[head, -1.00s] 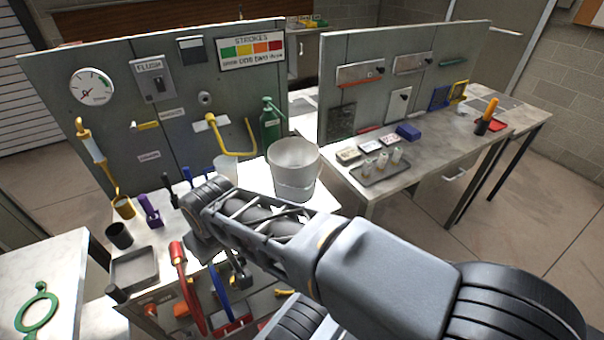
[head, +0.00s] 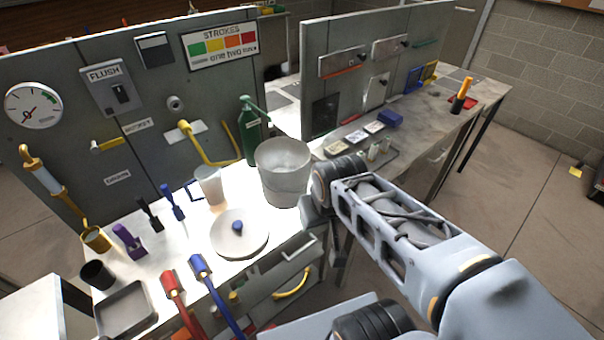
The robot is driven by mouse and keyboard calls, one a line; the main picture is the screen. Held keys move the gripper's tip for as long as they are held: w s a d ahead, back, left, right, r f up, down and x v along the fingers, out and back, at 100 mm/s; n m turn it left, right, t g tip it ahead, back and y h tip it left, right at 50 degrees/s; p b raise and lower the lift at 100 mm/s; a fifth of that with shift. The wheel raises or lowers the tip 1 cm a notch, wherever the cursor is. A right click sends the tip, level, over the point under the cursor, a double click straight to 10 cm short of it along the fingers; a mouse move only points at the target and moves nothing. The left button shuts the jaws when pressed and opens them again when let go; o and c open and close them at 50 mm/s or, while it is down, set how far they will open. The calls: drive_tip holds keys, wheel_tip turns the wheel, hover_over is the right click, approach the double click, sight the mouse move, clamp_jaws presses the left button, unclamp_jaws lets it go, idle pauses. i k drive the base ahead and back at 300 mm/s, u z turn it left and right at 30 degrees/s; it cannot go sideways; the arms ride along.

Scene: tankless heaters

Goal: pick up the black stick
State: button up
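A slim black stick (head: 151,214) stands tilted on the left workbench, between a purple holder and a blue stick (head: 172,202). It is the thing that best matches the task's black stick. My gripper (head: 338,262) hangs at the end of my arm, to the right of the white-topped bench and in front of the grey bucket. It is well apart from the black stick. My wrist hides most of its fingers, so I cannot tell whether it is open or shut.
A grey bucket (head: 284,172), a clear pitcher (head: 210,186) and a round white plate (head: 239,233) with a blue knob stand on the bench. Red (head: 180,300) and blue (head: 214,294) handles project at its front edge. A tray (head: 126,309) and black cup (head: 98,274) are at left.

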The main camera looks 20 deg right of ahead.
sight(140, 199)
drive_tip(key=z, duration=0.2)
drive_tip(key=k, duration=1.6)
drive_tip(key=u, duration=0.85)
drive_tip(key=i, duration=1.65)
drive_tip(key=u, duration=0.05)
